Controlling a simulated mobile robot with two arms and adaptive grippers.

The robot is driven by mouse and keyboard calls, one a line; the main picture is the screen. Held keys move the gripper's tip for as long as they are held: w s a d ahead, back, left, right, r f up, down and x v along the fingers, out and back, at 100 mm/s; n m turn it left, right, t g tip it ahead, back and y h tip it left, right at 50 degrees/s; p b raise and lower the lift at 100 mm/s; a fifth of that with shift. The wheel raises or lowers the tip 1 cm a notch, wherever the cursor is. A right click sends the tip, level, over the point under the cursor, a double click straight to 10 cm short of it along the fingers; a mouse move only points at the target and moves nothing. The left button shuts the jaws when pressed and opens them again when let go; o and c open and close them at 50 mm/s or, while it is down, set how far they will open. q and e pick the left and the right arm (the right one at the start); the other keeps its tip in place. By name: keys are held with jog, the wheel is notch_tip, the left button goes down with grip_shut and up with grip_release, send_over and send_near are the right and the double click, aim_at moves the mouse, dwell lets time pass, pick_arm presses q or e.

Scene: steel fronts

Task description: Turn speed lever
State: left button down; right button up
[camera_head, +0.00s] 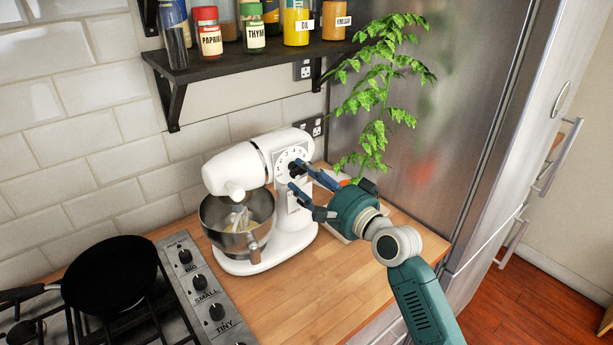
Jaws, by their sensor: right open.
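A white stand mixer (239,167) stands on the wooden counter, its head lowered over a steel bowl (225,240). A round dial with dark marks (285,157) is on the side of the mixer head, with a small dark knob or lever at it, partly hidden by my finger. My right gripper (294,178) is open at the mixer's right side. Its upper fingertip is close to the dial's dark lever; I cannot tell if they touch. Its lower fingertip is beside the mixer's column, below the dial. My left gripper is not in view.
A gas stove with a black pan (110,273) is at the left. A dark shelf (240,62) with spice jars hangs above the mixer. A green plant (375,100) stands behind my gripper by the steel fridge (455,110). The front counter (310,290) is clear.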

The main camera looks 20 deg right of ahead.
jog(key=shift+c, duration=0.2)
grip_shut()
jog(key=shift+n, duration=1.3)
jog(key=shift+o, duration=0.2)
grip_release()
jog(key=v, duration=1.2)
